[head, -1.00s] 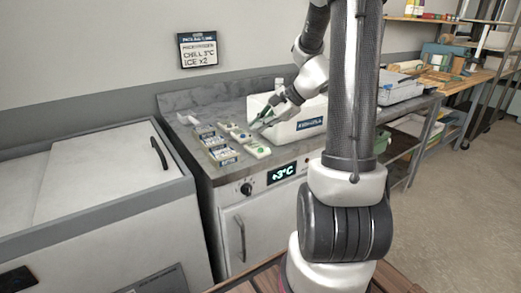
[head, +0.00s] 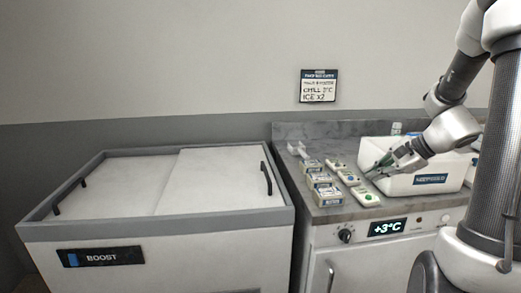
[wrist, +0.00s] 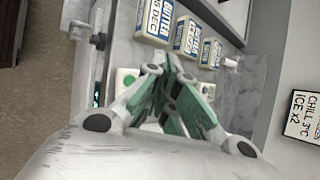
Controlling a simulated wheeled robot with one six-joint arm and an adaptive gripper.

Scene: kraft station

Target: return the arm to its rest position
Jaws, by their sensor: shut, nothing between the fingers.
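My gripper (head: 382,167) is at the end of my arm, at the right of the head view. It is above the grey counter (head: 345,133), between a group of small packs and a white box. In the wrist view my gripper (wrist: 172,62) has its green-padded fingers together with nothing seen between them. My arm is bent, with the wrist reaching down and left from the upright link.
A white box (head: 445,172) stands close on the right. A chest freezer (head: 150,218) is at left. A wall sign (head: 319,87) reads "CHILL 3°C, ICE x2".

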